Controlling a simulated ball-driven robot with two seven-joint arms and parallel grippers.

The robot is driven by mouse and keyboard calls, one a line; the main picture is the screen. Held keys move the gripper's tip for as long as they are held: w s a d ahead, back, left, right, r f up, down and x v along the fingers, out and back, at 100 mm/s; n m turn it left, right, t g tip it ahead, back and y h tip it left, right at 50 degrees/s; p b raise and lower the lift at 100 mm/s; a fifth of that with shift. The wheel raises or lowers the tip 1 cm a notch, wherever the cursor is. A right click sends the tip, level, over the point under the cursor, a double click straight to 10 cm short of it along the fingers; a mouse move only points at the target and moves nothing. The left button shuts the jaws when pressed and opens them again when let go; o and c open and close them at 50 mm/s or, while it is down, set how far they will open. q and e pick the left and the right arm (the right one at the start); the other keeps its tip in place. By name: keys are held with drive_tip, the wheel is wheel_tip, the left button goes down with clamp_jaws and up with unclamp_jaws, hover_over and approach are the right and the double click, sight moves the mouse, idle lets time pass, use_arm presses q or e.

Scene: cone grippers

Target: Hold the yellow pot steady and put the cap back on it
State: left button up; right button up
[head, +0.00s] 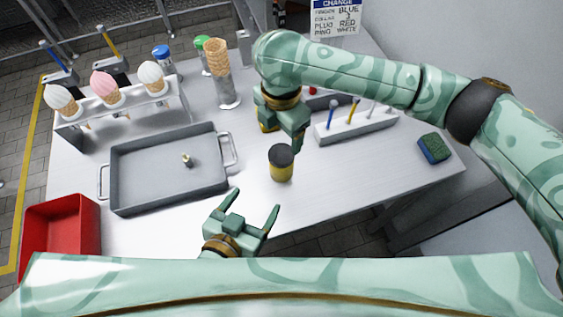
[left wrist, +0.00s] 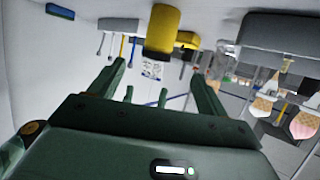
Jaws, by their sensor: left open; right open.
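The yellow pot (head: 282,174) stands upright on the table, in the middle of the head view. Its top is dark; I cannot tell whether that is a cap or the open mouth. It also shows upside down in the left wrist view (left wrist: 163,28). My left gripper (head: 256,199) is open and empty, just in front of the pot, fingers towards it; its fingers show in the left wrist view (left wrist: 158,80). My right gripper (head: 284,132) is open, pointing down behind the pot. A second yellow thing (head: 267,127) is partly hidden by it.
A grey tray (head: 126,201) with a small brass-coloured piece (head: 187,160) lies left of the pot. A white rack with pegs (head: 358,128) and a sponge (head: 434,148) are at right. A cone rack (head: 120,115) and red bin (head: 60,235) are at left.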

sight(277, 169)
use_arm(q)
drive_tip(key=shift+w, duration=0.1)
drive_tip(key=x, duration=1.6)
drive_tip(key=shift+f, duration=0.2)
